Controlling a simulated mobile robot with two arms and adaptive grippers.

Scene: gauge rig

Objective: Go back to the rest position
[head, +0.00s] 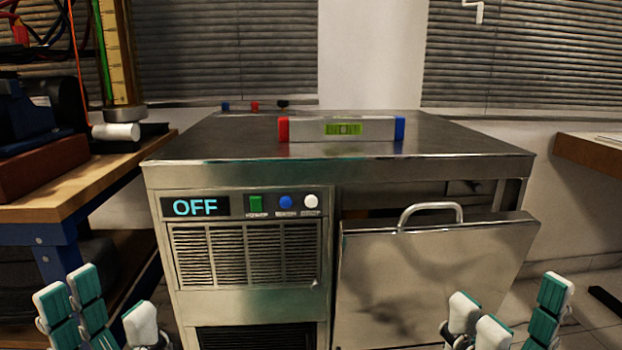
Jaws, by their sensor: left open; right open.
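My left gripper (116,322) is at the bottom left of the head view, open and empty, in front of the wooden bench and the metal cabinet. My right gripper (510,318) is at the bottom right, open and empty, in front of the cabinet's lower right side. Only the fingers of both grippers show; the arms are out of the picture. Neither gripper is seen holding anything.
A steel cabinet (460,143) stands ahead, with a display reading OFF (195,207) and a handled panel (430,275) at its right. A level (365,129) with red and blue ends lies on top. A wooden bench (140,152) stands left, another table (590,152) right.

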